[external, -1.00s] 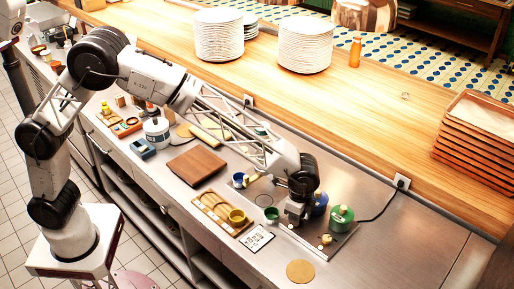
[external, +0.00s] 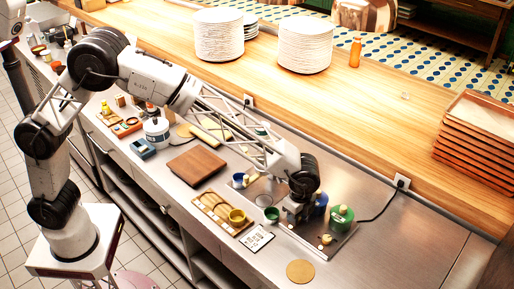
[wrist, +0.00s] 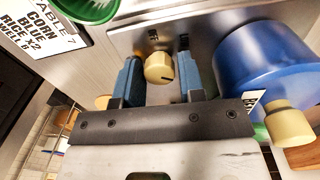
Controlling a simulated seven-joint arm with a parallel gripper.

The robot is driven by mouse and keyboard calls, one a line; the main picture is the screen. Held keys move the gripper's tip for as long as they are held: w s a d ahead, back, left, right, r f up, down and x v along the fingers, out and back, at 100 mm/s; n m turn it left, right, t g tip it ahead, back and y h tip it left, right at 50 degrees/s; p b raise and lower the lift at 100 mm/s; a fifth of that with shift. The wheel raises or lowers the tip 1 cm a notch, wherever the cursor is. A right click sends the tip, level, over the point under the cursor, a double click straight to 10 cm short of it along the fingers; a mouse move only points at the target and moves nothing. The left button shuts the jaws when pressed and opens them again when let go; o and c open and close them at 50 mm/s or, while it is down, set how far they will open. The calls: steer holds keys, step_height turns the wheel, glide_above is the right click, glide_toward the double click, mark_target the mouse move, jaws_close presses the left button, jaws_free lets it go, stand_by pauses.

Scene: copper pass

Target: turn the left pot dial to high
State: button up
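In the wrist view, a cream dial (wrist: 159,67) with a dark mark on its lower right sits between the two blue fingers of my gripper (wrist: 159,78). The fingers flank it closely on both sides and appear shut on it. An "OFF" label (wrist: 153,35) is on the panel above the dial. The blue pot (wrist: 268,70) stands right of the dial. In the external view, my gripper (external: 295,214) is low over the hob's left side, hiding the dial there. The blue pot (external: 321,203) is partly hidden behind it, and the green pot (external: 341,218) is at right.
A second cream dial (wrist: 290,126) shows close to the blue pot. A green bowl (external: 271,214) and an order card (external: 257,238) lie left of the gripper. A wooden tray (external: 211,205) holds a yellow bowl (external: 237,216). Counter right of the hob is clear.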

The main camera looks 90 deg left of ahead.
steer(key=o, duration=0.3)
steer(key=shift+w+a+r, duration=0.1)
steer(key=shift+r, duration=3.8)
